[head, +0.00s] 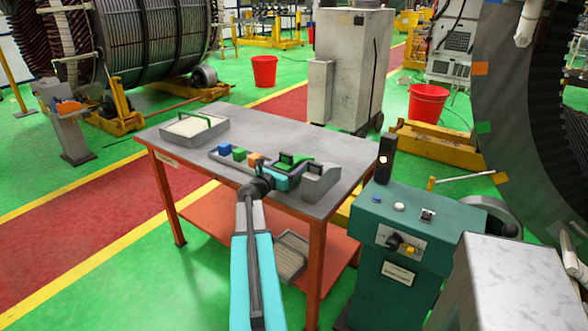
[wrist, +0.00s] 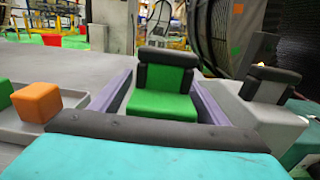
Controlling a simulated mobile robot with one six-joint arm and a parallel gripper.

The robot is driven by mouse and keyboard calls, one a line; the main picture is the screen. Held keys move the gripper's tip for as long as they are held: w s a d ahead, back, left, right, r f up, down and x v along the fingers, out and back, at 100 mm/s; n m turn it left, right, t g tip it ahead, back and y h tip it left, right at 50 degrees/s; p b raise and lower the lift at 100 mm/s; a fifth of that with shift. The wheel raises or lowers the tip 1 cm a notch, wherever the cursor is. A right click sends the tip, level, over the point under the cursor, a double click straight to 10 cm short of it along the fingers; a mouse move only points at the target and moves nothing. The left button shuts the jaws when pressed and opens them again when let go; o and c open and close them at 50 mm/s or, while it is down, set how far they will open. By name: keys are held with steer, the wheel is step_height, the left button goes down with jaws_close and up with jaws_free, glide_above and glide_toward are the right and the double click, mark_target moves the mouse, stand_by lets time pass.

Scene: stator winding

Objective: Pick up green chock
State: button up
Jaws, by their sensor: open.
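The green chock (wrist: 163,104) has a bright green base and a raised back with black pads. It stands upright in the middle of the wrist view. My gripper (wrist: 163,80) is open, with one purple-grey finger on each side of the chock and visible gaps between. In the head view my gripper (head: 287,172) is low over the table, and the chock (head: 303,163) shows partly behind it. A similar grey chock (head: 321,184) stands just right of my gripper; it also shows in the wrist view (wrist: 265,108).
The grey tabletop (head: 300,130) has a tray (head: 194,128) at its far left. Blue (head: 225,149), green (head: 239,154) and orange (head: 255,159) cubes sit left of my gripper. A teal control console (head: 415,215) stands right of the table.

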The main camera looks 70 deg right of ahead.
steer(key=shift+s+d, duration=0.1)
steer(key=shift+d, duration=0.4)
steer(key=c, duration=1.2)
